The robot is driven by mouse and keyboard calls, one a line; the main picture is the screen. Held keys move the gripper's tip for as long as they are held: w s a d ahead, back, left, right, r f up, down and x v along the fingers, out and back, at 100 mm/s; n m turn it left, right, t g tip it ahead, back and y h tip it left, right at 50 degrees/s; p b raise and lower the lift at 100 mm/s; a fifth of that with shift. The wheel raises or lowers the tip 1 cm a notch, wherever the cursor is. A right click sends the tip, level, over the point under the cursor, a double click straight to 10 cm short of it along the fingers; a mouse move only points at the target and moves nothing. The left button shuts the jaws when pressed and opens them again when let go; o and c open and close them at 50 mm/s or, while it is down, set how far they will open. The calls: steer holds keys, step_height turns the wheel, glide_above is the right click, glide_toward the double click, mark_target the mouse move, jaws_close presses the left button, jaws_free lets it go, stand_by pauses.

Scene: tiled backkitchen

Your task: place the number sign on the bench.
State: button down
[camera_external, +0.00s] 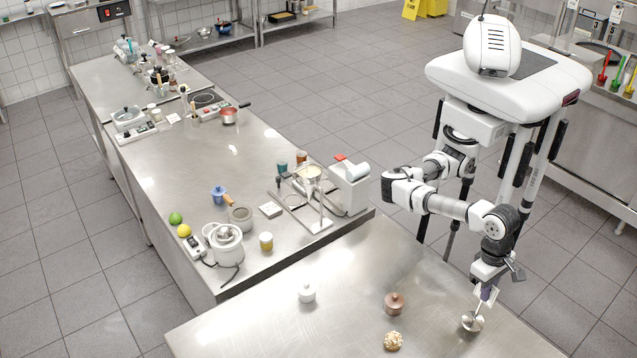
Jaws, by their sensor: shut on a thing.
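My gripper (486,289) points down over the right part of the near steel bench (350,312). It is shut on the number sign (473,322), which has a small white card at the top and a shiny round metal base. The gripper covers part of the card, and any number is too small to read. The sign hangs slightly tilted, with its base at the lower left of the gripper, near the bench's right edge. I cannot tell whether the base touches the bench top.
On the near bench stand a white lidded pot (307,293), a brown lidded pot (395,303) and a knobbly beige ball (393,341). The bench between them is clear. A longer steel counter (185,180) beyond holds a mixer (348,187), a white cooker (224,243) and other kitchenware.

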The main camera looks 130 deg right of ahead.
steer(key=shift+f, duration=1.1)
steer(key=shift+f, duration=0.2)
steer(key=c, duration=1.6)
jaws_free()
step_height(320, 180, up, 13)
steer(key=b, duration=0.2)
steer(key=shift+s+d, duration=0.25)
steer(key=shift+d, duration=0.2)
steer(key=shift+o, duration=0.8)
steer(key=shift+d+r, duration=0.1)
steer(key=shift+r, duration=0.35)
